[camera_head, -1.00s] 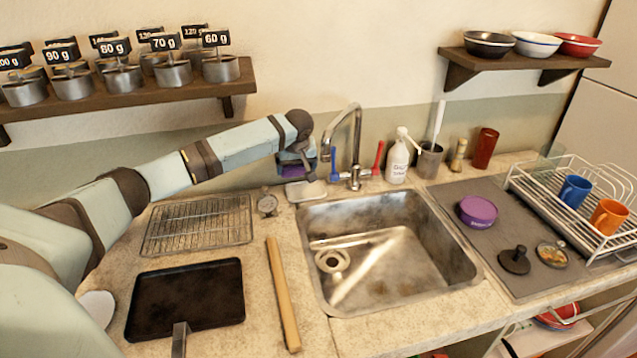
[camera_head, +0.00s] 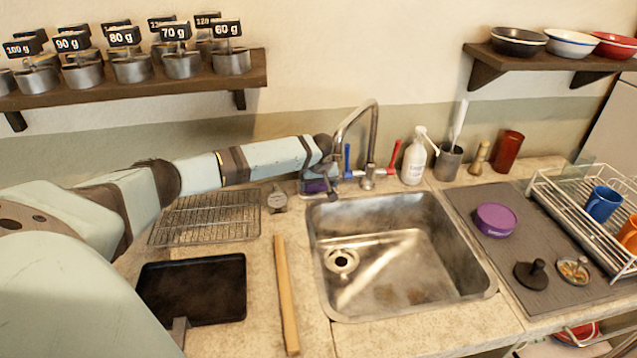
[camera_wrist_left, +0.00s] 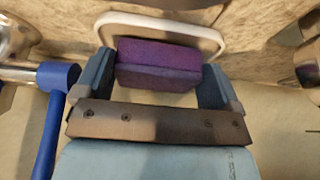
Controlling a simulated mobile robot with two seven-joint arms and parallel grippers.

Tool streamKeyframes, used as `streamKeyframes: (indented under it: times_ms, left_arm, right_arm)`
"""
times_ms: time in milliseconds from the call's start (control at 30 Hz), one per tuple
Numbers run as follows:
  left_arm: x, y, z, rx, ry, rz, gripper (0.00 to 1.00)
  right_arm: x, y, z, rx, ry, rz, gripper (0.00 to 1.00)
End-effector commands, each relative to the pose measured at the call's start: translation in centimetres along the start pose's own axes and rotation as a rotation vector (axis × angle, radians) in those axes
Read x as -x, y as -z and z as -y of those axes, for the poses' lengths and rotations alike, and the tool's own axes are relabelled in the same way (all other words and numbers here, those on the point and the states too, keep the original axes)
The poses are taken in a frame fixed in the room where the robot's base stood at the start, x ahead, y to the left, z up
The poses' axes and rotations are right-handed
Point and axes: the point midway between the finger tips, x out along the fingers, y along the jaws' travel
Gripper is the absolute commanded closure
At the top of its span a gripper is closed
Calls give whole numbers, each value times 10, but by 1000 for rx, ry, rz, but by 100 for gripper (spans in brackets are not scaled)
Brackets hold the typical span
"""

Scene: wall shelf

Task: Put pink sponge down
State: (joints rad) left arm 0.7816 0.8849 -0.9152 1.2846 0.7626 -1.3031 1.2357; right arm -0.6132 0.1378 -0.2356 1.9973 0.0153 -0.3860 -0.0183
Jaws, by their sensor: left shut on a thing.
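The pink sponge (camera_head: 316,187) looks purple and sits between the fingers of my left gripper (camera_head: 322,180), behind the sink's back left corner. The left wrist view shows the sponge (camera_wrist_left: 158,65) between the two blue-grey fingers of this gripper (camera_wrist_left: 157,80), which is shut on it. A small white-rimmed dish (camera_wrist_left: 160,24) lies on the counter around and under the sponge in that view. I cannot tell whether the sponge touches the dish. My right gripper is not in view.
The tap (camera_head: 368,150), with blue and red handles, stands close to the right of the gripper. A round dial (camera_head: 277,199) and a wire rack (camera_head: 205,218) lie to its left. The sink (camera_head: 400,255) is in front. A weight shelf (camera_head: 150,92) hangs above.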

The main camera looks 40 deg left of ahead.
Motion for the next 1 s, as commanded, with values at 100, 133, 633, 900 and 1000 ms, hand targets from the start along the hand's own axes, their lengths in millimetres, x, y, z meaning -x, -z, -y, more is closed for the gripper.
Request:
streamKeyframes:
  times_ms: [100, 133, 633, 900, 1000]
  left_arm:
    - [-3, -1, 0, 0, -1, -1, 37]
    - [-3, -1, 0, 0, -1, -1, 37]
    - [-5, -2, 0, 0, -1, -1, 0]
    - [27, -1, -1, -2, -3, -1, 0]
    - [49, 0, -1, -1, -4, -2, 0]
  right_arm:
    - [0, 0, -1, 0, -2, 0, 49]
    - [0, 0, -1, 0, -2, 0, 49]
    - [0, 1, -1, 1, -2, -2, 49]
    - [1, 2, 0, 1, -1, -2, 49]
    - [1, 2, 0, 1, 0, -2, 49]
